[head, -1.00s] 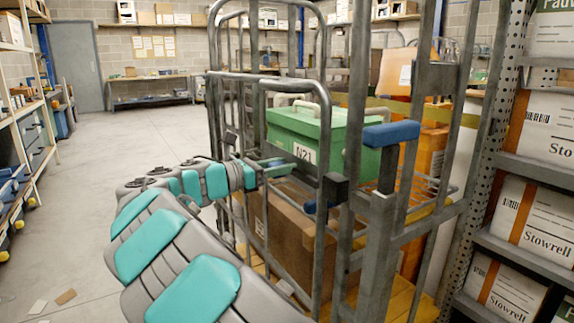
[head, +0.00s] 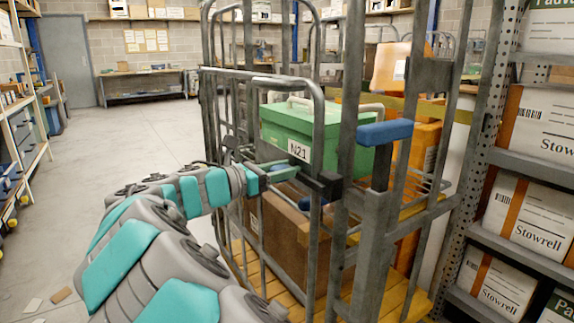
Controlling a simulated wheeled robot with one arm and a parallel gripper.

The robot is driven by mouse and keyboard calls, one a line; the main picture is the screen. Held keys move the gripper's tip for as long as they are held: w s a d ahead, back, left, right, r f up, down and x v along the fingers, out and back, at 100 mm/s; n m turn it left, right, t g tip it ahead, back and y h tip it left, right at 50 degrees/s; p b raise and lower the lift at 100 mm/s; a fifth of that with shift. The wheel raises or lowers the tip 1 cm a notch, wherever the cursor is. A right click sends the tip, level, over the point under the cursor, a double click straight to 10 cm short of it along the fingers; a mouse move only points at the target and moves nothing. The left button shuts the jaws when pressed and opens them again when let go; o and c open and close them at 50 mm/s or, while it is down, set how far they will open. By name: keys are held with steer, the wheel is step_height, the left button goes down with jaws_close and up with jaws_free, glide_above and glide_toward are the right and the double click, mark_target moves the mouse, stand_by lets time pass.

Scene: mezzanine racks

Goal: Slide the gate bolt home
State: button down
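The grey tubular gate (head: 318,130) of a roll cage stands close beside the cage's right front post (head: 347,150). A dark block (head: 327,185), which looks like the bolt's housing, sits on the gate's right upright near the post. How far the bolt reaches is too small to tell. My gripper (head: 285,174) is at the gate's bars, just left of the dark block. Its fingertips are partly hidden by bars, and I cannot tell whether they hold anything. A small blue part (head: 308,203) shows just below the block.
A green case (head: 300,130) marked N21 and a brown carton (head: 290,240) are inside the cage. A blue-topped lever (head: 388,133) stands at the cage's right. A rack of Stowrell boxes (head: 520,230) closes off the right. The floor at left is mostly clear.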

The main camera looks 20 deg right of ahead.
steer(key=shift+s+d, duration=0.15)
steer(key=shift+c, duration=2.2)
jaws_free()
steer(key=shift+s, duration=0.1)
steer(key=v, duration=0.8)
